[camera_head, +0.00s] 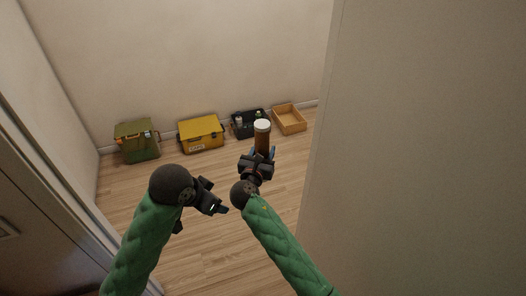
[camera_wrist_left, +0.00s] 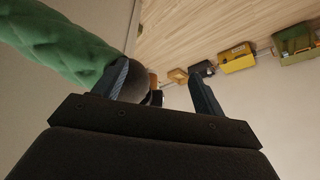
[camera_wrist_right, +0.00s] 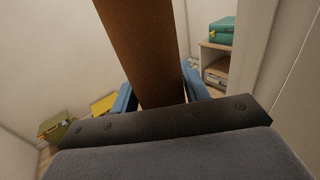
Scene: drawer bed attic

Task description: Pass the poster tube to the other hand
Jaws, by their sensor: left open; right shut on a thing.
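The poster tube (camera_head: 262,139) is brown with a white cap and stands about upright in my right gripper (camera_head: 259,156). In the right wrist view the tube (camera_wrist_right: 146,45) runs up between the two blue fingers of the right gripper (camera_wrist_right: 158,98), which is shut on it. My left gripper (camera_head: 222,209) is open and empty, to the left of and below the right gripper in the head view. The left wrist view shows the spread fingers of the left gripper (camera_wrist_left: 160,85) with nothing held between them. The tube's lower end is hidden behind the right gripper.
Along the back wall stand a green box (camera_head: 137,141), a yellow box (camera_head: 201,134), a dark crate (camera_head: 246,123) with items and an open wooden box (camera_head: 289,119). A beige wall (camera_head: 420,150) closes off the right. The wooden floor (camera_head: 215,262) between is clear.

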